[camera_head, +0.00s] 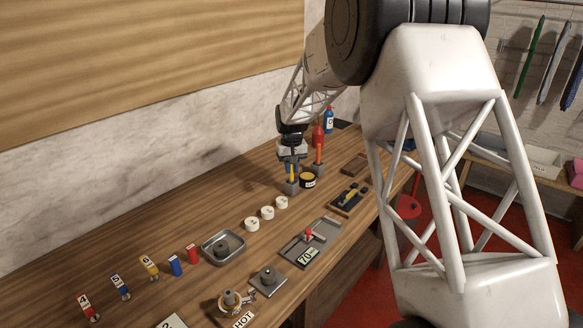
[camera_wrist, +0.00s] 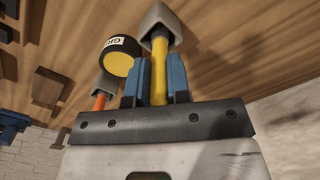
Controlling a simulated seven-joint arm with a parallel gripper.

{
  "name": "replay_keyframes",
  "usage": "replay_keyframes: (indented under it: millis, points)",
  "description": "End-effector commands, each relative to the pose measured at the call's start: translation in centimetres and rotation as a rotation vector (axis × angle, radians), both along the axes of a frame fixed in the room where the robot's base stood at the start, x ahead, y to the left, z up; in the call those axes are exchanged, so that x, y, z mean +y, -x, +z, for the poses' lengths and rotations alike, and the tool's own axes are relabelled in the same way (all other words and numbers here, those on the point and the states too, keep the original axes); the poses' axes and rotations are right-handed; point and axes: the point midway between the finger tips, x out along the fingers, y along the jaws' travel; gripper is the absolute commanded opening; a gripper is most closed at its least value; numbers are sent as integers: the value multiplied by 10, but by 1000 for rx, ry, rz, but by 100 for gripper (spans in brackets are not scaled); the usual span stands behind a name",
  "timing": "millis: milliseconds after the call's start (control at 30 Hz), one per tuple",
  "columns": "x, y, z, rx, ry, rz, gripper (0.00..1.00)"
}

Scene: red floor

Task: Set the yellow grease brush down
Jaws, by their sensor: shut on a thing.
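The yellow grease brush (camera_head: 292,174) is upright in the head view, at the far part of the bench. My gripper (camera_head: 291,163) comes down on it from above. In the wrist view my gripper's blue fingers (camera_wrist: 157,82) are shut on the brush's yellow handle (camera_wrist: 159,67). The brush's far end is hidden in or behind a grey holder (camera_wrist: 160,20); this holder also shows in the head view (camera_head: 291,188). I cannot tell whether the brush rests on the holder's bottom. A black tin (camera_head: 308,183) with a yellow top stands beside it, its label partly readable as "GR".
A second grey holder (camera_head: 318,170) with an orange-handled tool (camera_head: 319,152) stands close to the right. Red (camera_head: 318,135) and blue (camera_head: 329,121) bottles stand behind. Bare wood lies left of the holder.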

Motion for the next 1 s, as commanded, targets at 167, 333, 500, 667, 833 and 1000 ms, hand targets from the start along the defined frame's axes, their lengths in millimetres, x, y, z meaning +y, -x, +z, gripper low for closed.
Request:
replay_keyframes:
  millis: [167,333,500,667,833,1000]
  points:
    - [0,0,-1,0,0,0,0]
    - [0,0,-3,0,0,0,30]
    - [0,0,-3,0,0,0,43]
    - [0,0,-2,0,0,0,43]
    - [0,0,1,0,0,0,43]
    - [0,0,13,-2,0,0,43]
